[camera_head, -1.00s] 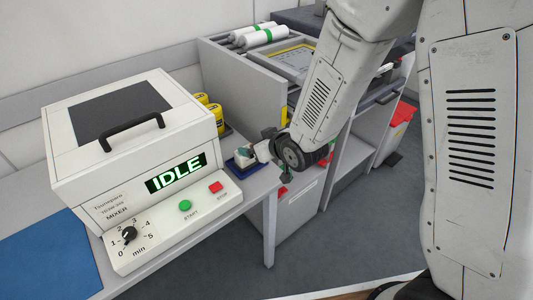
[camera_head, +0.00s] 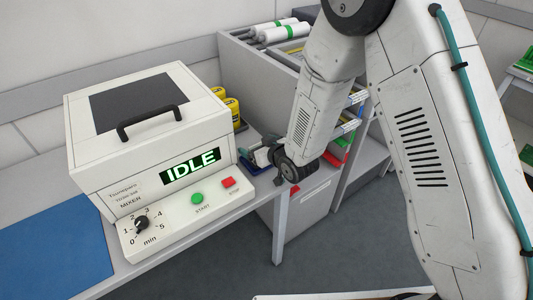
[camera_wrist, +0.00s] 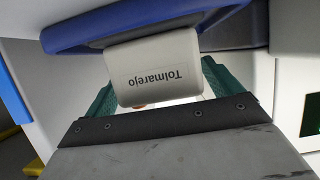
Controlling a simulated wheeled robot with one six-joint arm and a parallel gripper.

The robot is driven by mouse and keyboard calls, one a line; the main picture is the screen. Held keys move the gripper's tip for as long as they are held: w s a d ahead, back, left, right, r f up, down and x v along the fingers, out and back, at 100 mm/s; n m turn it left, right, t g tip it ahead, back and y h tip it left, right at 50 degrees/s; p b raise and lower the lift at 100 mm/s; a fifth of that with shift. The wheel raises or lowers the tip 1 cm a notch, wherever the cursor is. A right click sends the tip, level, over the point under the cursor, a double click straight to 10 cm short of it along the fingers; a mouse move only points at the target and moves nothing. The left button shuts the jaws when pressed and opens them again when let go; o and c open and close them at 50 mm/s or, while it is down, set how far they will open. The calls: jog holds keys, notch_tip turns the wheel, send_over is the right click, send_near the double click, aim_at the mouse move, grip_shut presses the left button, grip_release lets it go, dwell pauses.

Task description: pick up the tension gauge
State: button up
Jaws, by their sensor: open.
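An off-white body lettered "Tolmarejo" (camera_wrist: 158,72), which I take to be the tension gauge, fills the middle of the wrist view. It is beside a blue holder or tray (camera_wrist: 85,33), which also shows in the head view (camera_head: 246,164) on the bench right of the mixer. My gripper (camera_wrist: 162,88) is open, with one green-padded finger on each side of the body. I cannot tell whether either pad touches it. In the head view my wrist hides most of this spot.
A white mixer (camera_head: 150,150) reading IDLE stands just left of my gripper. Yellow containers (camera_head: 232,108) stand behind it. A grey shelf unit (camera_head: 245,70) with white-and-green rolls rises behind the arm. A blue mat (camera_head: 60,255) lies at the front left.

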jog(key=shift+w+a, duration=0.1)
jog(key=c, duration=1.4)
jog(key=shift+o, duration=0.2)
jog(key=shift+r, duration=0.1)
